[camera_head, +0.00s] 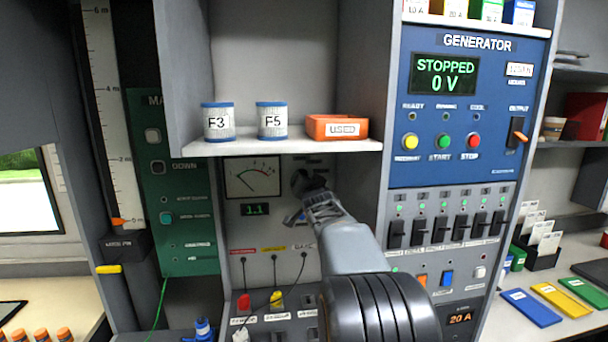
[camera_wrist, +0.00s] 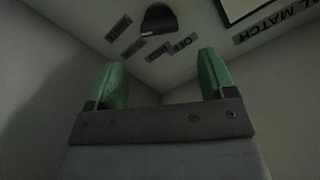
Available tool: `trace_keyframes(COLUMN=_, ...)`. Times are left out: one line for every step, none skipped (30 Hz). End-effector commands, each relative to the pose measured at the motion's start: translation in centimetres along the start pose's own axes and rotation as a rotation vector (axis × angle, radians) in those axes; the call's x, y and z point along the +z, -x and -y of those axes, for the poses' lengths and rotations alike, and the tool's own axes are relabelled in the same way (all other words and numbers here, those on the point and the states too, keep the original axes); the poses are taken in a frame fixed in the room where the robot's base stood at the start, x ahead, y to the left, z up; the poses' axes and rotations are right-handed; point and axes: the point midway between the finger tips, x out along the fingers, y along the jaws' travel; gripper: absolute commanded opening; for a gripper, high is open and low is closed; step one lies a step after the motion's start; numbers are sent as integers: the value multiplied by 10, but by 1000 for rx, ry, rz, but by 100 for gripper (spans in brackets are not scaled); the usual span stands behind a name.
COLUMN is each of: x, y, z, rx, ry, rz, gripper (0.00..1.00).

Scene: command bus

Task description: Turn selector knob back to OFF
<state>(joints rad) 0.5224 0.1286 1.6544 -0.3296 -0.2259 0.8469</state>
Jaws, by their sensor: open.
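The selector knob (camera_wrist: 158,19) is a dark round knob on the pale panel at the top of the wrist view, with small dark labels around it. The OFF label (camera_wrist: 184,43) reads upside down, below and right of the knob there. I cannot tell which label the knob points at. My gripper (camera_wrist: 162,72) is open, its two green fingers apart with nothing between them. The knob lies beyond the fingertips, roughly in line with the gap, and looks untouched. In the head view my gripper (camera_head: 318,203) is under the shelf, in front of the meter panel, partly hiding it.
The shelf (camera_head: 285,147) above my gripper carries two labelled spools (camera_head: 219,122) and an orange USED tray (camera_head: 337,128). A dial meter (camera_head: 252,178) is to the left. Cables with plugs (camera_head: 277,299) hang below. The generator panel (camera_head: 469,120) with switches is at right.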

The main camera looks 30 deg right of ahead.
Motion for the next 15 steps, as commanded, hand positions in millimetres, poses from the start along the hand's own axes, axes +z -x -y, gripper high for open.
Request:
trace_keyframes(x=-2, y=-11, z=1, rx=1, ry=0, rz=2, gripper=77)
trace_keyframes(x=-1, y=-17, z=1, rx=1, ry=1, rz=3, gripper=77)
trace_keyframes(x=-1, y=-24, z=1, rx=1, ry=1, rz=3, gripper=77)
trace_keyframes(x=-2, y=-29, z=1, rx=1, ry=1, rz=2, gripper=77)
trace_keyframes(x=-2, y=-34, z=1, rx=1, ry=1, rz=3, gripper=77)
trace_keyframes(x=-1, y=-40, z=1, rx=2, ry=0, rz=3, gripper=77)
trace_keyframes(x=-2, y=-45, z=1, rx=1, ry=0, rz=2, gripper=77)
trace_keyframes(x=-1, y=-49, z=1, rx=2, ry=0, rz=3, gripper=77)
trace_keyframes(x=-1, y=-54, z=1, rx=1, ry=0, rz=2, gripper=77)
trace_keyframes(x=-1, y=-57, z=1, rx=2, ry=1, rz=3, gripper=77)
trace_keyframes(x=-1, y=-60, z=1, rx=2, ry=1, rz=2, gripper=77)
trace_keyframes(x=-1, y=-64, z=1, rx=2, ry=1, rz=2, gripper=77)
trace_keyframes(x=-1, y=-66, z=0, rx=2, ry=1, rz=3, gripper=77)
trace_keyframes(x=-1, y=-68, z=1, rx=2, ry=1, rz=2, gripper=77)
trace_keyframes(x=-1, y=-71, z=0, rx=1, ry=1, rz=2, gripper=77)
